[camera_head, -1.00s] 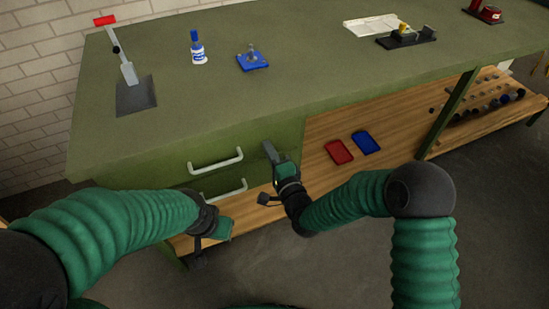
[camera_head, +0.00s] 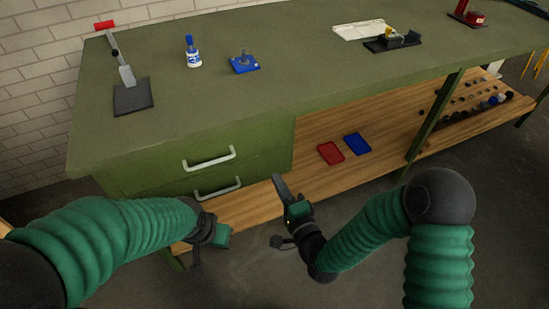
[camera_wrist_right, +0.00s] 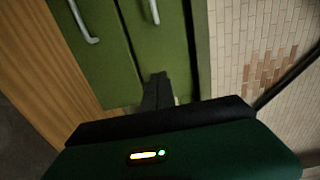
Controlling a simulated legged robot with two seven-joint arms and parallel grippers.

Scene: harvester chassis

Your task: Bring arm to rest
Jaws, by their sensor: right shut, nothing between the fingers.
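My right arm comes in from the right in the head view. Its gripper (camera_head: 281,186) is shut and empty, held in front of the bench's wooden lower shelf, to the right of the drawer handles and apart from them. In the right wrist view the shut fingers (camera_wrist_right: 158,88) point toward the green drawer fronts. My left arm comes in from the left. Its gripper (camera_head: 222,236) hangs low in front of the drawers, and its fingers are too unclear to read.
The green workbench (camera_head: 255,120) has an upper handle (camera_head: 209,160) and a lower handle (camera_head: 218,189); both drawers look closed. A red tray (camera_head: 330,153) and a blue tray (camera_head: 357,144) lie on the shelf. A glue bottle (camera_head: 193,55) and a lever tool (camera_head: 122,65) stand on top. Floor in front is clear.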

